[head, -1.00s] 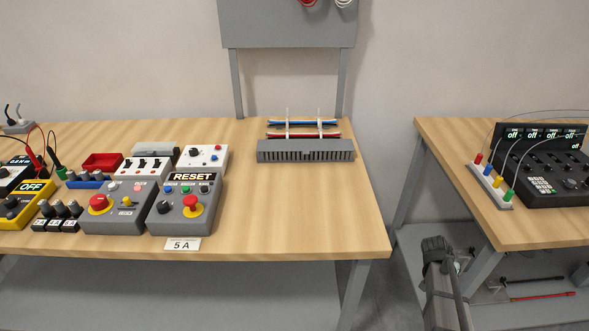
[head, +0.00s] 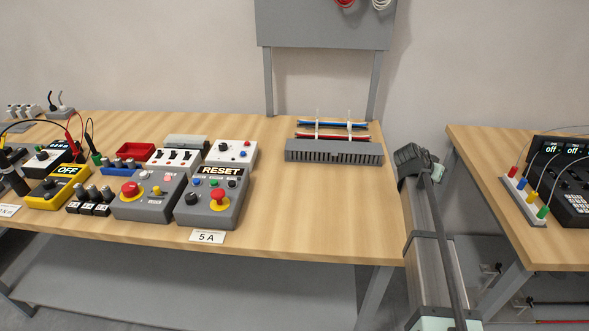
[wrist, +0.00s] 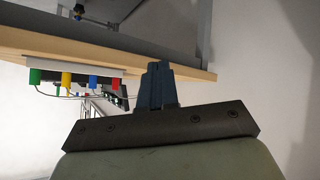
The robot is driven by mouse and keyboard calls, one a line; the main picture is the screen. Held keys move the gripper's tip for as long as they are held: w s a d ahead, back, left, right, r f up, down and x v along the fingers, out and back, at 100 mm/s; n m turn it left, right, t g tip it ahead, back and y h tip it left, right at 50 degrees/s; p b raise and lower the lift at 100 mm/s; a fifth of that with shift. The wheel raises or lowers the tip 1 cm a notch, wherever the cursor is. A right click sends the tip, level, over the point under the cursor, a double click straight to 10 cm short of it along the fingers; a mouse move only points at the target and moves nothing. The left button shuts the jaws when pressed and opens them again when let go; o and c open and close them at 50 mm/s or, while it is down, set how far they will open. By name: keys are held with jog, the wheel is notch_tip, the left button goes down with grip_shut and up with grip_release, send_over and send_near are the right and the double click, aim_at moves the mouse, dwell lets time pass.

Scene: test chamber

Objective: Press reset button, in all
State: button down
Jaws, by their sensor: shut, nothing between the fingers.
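A grey control box (head: 207,213) with a large RESET label (head: 220,171) stands near the front edge of the left bench. Under the label is a row of small buttons, with a blue one (head: 197,182) and a green one (head: 213,183). My gripper (wrist: 157,66) is shut and empty in the wrist view. In the head view my arm rises in the gap right of this bench, well apart from the box; the fingertips cannot be made out there.
A similar grey box (head: 147,205) with a red mushroom button stands just left. A 5 A card (head: 207,237) lies in front. A grey slotted duct (head: 333,151) sits at the back right. A second bench (head: 480,175) stands right of my arm. The left bench's right front is clear.

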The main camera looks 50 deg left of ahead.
jog(key=s+a+r+n, duration=0.1)
jog(key=s+a, duration=0.3)
jog(key=a, duration=0.1)
jog(key=s+a+r+n+y, duration=0.1)
jog(key=s+a+r, duration=0.1)
jog(key=s+a, duration=0.2)
jog(key=s+a+r+n+y, duration=0.1)
jog(key=s+a, duration=0.3)
jog(key=a, duration=0.3)
jog(key=shift+a+r+n, duration=0.3)
jog(key=shift+r, duration=0.05)
jog(key=s+a+r+n+y, duration=0.2)
jog(key=s+a+r+n, duration=0.2)
jog(key=s+a, duration=1)
notch_tip(320, 180, up, 8)
jog(key=n+g+y, duration=0.2)
jog(key=n+y, duration=0.1)
jog(key=n, duration=0.3)
send_over(194, 184)
jog(key=shift+f, duration=0.1)
jog(key=shift+f, duration=4.3)
jog(key=shift+f, duration=0.25)
jog(key=shift+f, duration=0.2)
